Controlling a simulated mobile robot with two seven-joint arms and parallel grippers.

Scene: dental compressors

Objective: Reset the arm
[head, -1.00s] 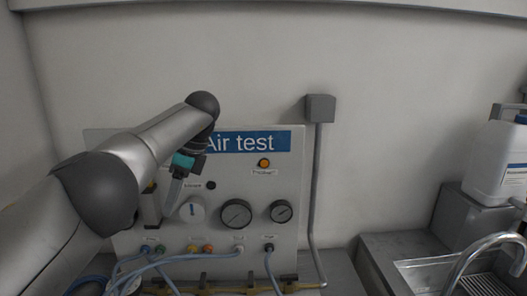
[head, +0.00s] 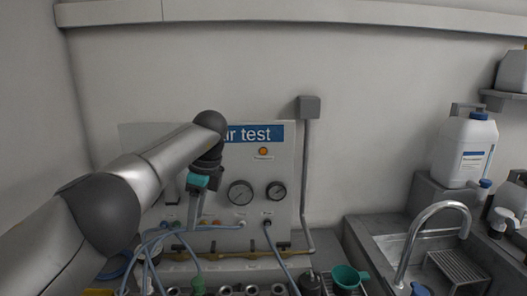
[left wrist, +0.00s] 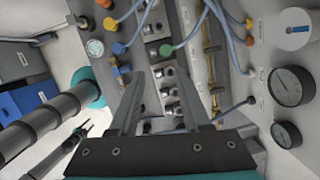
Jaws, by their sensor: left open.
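My left arm comes in from the left in the head view, bent at a dark joint, with its gripper (head: 190,212) hanging down in front of the air test panel (head: 140,146). In the left wrist view the same gripper (left wrist: 160,74) has two dark fingers spread apart with nothing held between them. Fittings and hoses show beyond the fingertips. I cannot tell how close the fingers are to the panel.
The panel has gauges (head: 240,193) and an orange button (head: 263,151). Blue hoses (head: 150,245) loop below the gripper. A sink tap (head: 420,232), a white canister (head: 466,150) and a green cup (head: 345,277) are at right. The wall above is clear.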

